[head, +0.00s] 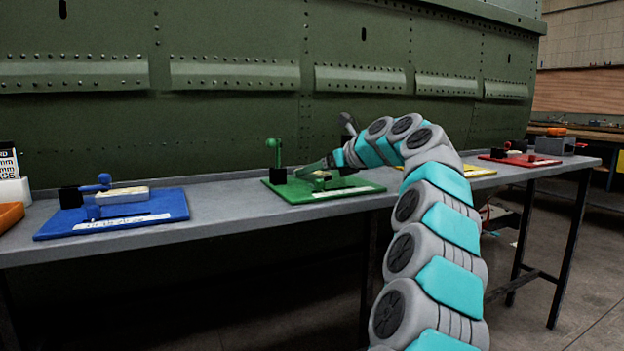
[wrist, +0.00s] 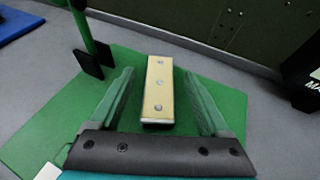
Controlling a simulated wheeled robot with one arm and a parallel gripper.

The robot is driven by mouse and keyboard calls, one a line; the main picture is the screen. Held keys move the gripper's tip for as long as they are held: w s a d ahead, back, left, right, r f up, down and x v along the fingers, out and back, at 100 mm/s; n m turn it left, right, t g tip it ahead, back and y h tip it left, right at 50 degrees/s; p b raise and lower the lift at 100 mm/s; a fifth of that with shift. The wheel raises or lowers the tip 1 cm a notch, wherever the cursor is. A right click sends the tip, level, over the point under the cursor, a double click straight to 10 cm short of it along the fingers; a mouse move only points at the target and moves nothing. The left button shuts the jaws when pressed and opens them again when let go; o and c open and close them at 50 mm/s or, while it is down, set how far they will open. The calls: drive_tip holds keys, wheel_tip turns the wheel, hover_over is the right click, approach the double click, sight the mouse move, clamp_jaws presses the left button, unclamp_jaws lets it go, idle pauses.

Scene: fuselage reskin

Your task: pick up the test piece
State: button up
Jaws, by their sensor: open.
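The test piece appears to be the pale yellow bar (wrist: 158,92) with a row of rivets, lying on the green board (wrist: 228,104) in the wrist view. My gripper (wrist: 160,76) is open, with one finger on each side of the bar and a gap to both. The bar is not between closed jaws. In the head view my gripper (head: 318,168) is low over the green board (head: 356,188), and it largely hides the bar there.
A green post with black blocks (head: 275,160) stands on the board, left of my gripper. A blue board (head: 165,205) with a similar bar lies to the left on the grey bench (head: 225,190). Yellow (head: 478,171) and red (head: 533,160) boards lie to the right. The green riveted panel (head: 230,120) rises behind.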

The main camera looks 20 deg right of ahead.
drive_tip(key=shift+w+a+f, duration=0.1)
drive_tip(key=shift+w+a, duration=0.1)
drive_tip(key=shift+w, duration=0.2)
drive_tip(key=shift+c, duration=0.2)
clamp_jaws()
